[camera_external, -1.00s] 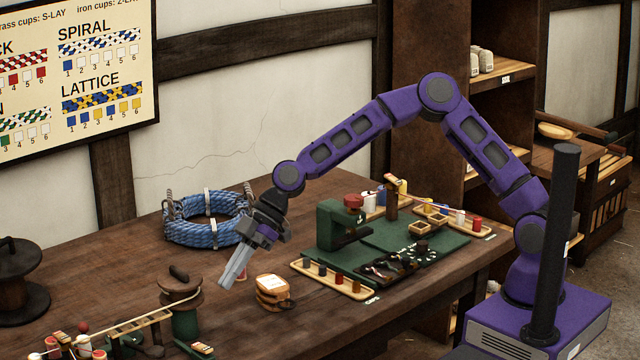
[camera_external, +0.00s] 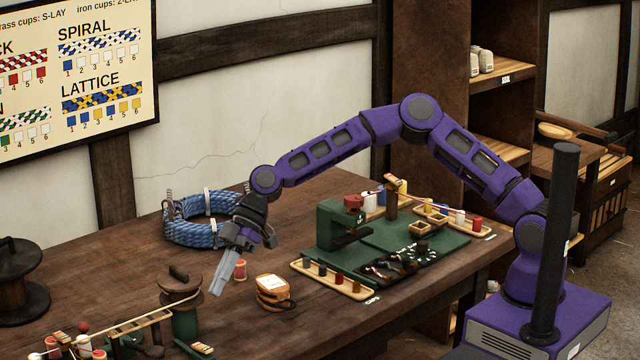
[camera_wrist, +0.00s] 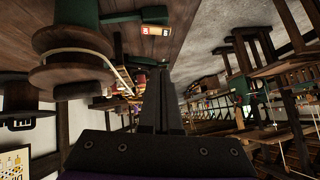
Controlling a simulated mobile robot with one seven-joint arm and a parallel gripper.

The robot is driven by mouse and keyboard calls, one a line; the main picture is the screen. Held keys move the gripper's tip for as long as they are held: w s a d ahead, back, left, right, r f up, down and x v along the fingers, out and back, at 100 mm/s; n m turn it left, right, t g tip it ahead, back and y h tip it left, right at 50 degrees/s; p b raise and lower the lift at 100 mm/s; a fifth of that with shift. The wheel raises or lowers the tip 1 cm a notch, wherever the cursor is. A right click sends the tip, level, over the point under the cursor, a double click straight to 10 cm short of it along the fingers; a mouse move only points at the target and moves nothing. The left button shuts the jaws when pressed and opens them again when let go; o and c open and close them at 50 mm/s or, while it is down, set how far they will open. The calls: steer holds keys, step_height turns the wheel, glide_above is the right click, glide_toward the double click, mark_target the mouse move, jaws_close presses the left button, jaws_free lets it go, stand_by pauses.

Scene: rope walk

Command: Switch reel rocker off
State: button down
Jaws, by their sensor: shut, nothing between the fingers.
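A small labelled plate with a red half and a dark half, which looks like the reel rocker (camera_wrist: 155,31), shows at the top of the wrist view. In the external view it appears as a small pale plate (camera_external: 202,348) at the bottom edge; which way it is tipped cannot be told. It sits by the wooden reel (camera_external: 180,288) on its green stand (camera_external: 185,325). The reel (camera_wrist: 68,50) is large at the left of the wrist view. My gripper (camera_external: 217,290) is shut and empty, pointing down and left, right of the reel and apart from the plate.
A blue rope coil (camera_external: 195,232) lies behind my wrist. A green press (camera_external: 335,226) and peg tray (camera_external: 335,280) are to the right.

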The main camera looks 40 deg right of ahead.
glide_above(201, 349)
steer(key=w+d, duration=0.1)
steer(key=d, duration=0.2)
step_height(201, 349, down, 5)
step_height(201, 349, down, 3)
steer(key=shift+r, duration=0.15)
steer(key=shift+s+a+f, duration=0.1)
steer(key=shift+s+f, duration=0.05)
steer(key=shift+f, duration=0.45)
